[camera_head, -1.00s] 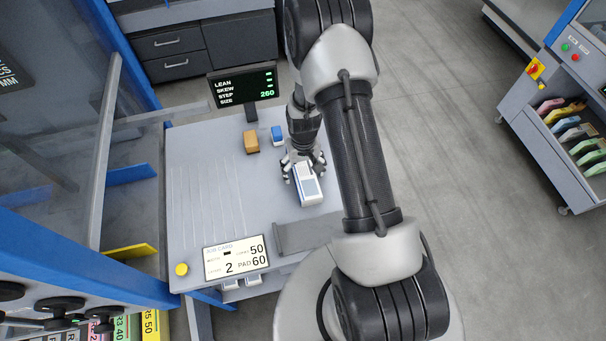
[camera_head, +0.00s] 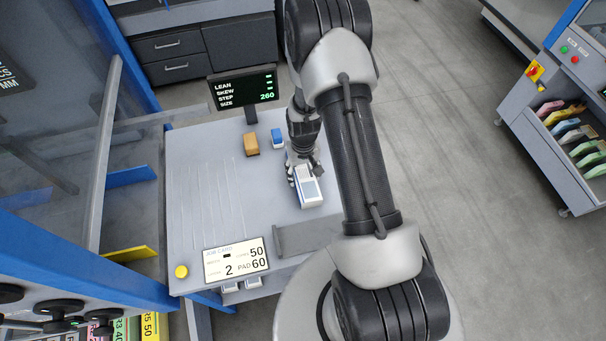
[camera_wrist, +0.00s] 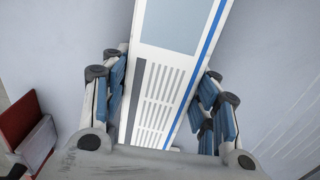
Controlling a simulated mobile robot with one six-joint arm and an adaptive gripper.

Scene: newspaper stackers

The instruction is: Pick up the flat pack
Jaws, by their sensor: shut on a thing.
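The flat pack (camera_head: 310,192) is a white block with a blue edge stripe and a grey-blue panel, lying on the grey table near its right side. In the wrist view the flat pack (camera_wrist: 157,98) runs between the two fingers, its lined face toward the camera. My gripper (camera_head: 304,172) is at the pack's far end, with its fingers along both sides. In the wrist view my gripper (camera_wrist: 163,100) is shut on it, with blue pads against the sides. Whether the pack is clear of the table cannot be told.
An orange-brown block (camera_head: 251,145) and a blue-and-white block (camera_head: 278,137) stand farther back on the table (camera_head: 200,190). A screen (camera_head: 243,87) rises behind them. The table's left middle is clear.

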